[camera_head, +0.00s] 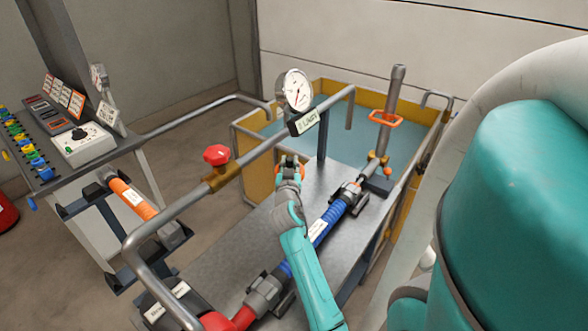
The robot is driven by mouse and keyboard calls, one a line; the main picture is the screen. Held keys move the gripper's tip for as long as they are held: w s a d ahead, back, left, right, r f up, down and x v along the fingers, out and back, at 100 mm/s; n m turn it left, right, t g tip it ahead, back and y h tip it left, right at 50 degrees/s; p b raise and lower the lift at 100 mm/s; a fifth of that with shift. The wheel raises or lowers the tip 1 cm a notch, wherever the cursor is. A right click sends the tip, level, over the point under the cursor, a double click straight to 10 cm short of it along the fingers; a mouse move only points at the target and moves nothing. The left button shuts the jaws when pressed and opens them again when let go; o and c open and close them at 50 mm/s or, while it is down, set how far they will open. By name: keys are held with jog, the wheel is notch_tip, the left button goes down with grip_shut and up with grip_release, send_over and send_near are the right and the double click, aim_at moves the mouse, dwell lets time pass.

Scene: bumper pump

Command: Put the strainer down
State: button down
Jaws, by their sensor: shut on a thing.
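My gripper (289,160) is at the end of the teal arm, near the middle of the view, above the grey metal bench (235,245). It is shut on an orange thing, taken to be the strainer (302,171). Only small orange edges show beside the fingers; the rest is hidden behind my gripper. I cannot tell whether it touches the bench.
A blue pipe section (332,217) runs along the bench. A pipe with a red valve knob (217,155) and a pressure gauge (295,90) crosses above it. A yellow water tank (262,165) stands behind. An orange cylinder (133,198) sits in a rack at left.

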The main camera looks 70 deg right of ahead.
jog(key=shift+s+d, duration=0.25)
jog(key=shift+d, duration=0.6)
jog(key=shift+s+d, duration=0.2)
jog(key=shift+d, duration=0.25)
jog(key=shift+w+a+f, duration=0.1)
jog(key=shift+a+f, duration=0.05)
jog(key=shift+f, duration=1.65)
jog(key=c, duration=1)
grip_release()
jog(key=shift+f, duration=0.1)
jog(key=shift+o, duration=0.2)
